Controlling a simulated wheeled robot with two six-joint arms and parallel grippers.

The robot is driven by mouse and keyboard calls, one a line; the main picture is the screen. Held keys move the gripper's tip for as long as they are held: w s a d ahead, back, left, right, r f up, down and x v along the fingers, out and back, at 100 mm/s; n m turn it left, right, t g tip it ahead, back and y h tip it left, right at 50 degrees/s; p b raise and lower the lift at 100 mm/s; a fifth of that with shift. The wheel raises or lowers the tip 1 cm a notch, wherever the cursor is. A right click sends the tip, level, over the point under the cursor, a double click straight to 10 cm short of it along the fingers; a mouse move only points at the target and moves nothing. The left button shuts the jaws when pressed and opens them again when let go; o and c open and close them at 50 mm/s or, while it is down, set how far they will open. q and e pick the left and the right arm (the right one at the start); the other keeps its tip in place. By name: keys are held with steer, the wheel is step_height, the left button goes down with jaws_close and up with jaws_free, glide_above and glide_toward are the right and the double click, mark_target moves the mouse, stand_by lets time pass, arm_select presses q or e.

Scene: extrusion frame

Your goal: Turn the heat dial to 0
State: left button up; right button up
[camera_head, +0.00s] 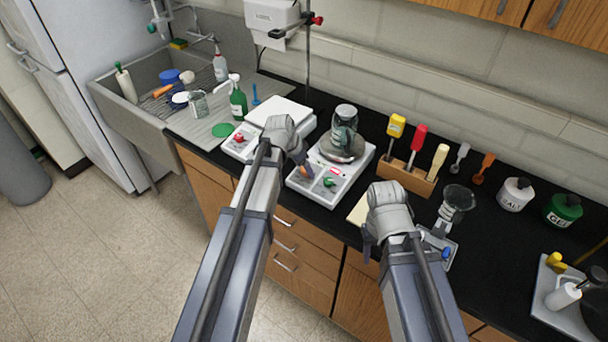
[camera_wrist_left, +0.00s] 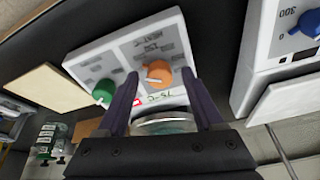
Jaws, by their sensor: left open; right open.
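The heat dial (camera_wrist_left: 157,73) is an orange knob with a white pointer mark, beside a "HEAT" label on the white hot plate (camera_wrist_left: 88,56). In the left wrist view its mark points left. My left gripper (camera_wrist_left: 160,80) is open, with one finger on each side of the dial; I cannot tell whether they touch it. In the head view the hot plate (camera_head: 340,192) carries a glass vessel (camera_head: 344,125), and my left gripper partly hides the dial. A green knob (camera_wrist_left: 104,90) sits beside the dial. My right gripper (camera_head: 369,245) is open and empty near the counter's front edge.
A second white device (camera_head: 238,142) with a red knob stands to the left. In the left wrist view a blue dial (camera_wrist_left: 305,22) shows on a neighbouring device. A wooden rack (camera_head: 405,177) holds coloured-handled tools to the right. A tan board (camera_head: 358,210) lies by my right gripper.

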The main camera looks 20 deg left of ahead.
arm_select(q)
steer(key=shift+w+f, duration=0.1)
steer(key=shift+f, duration=0.3)
jaws_close()
stand_by(0.4)
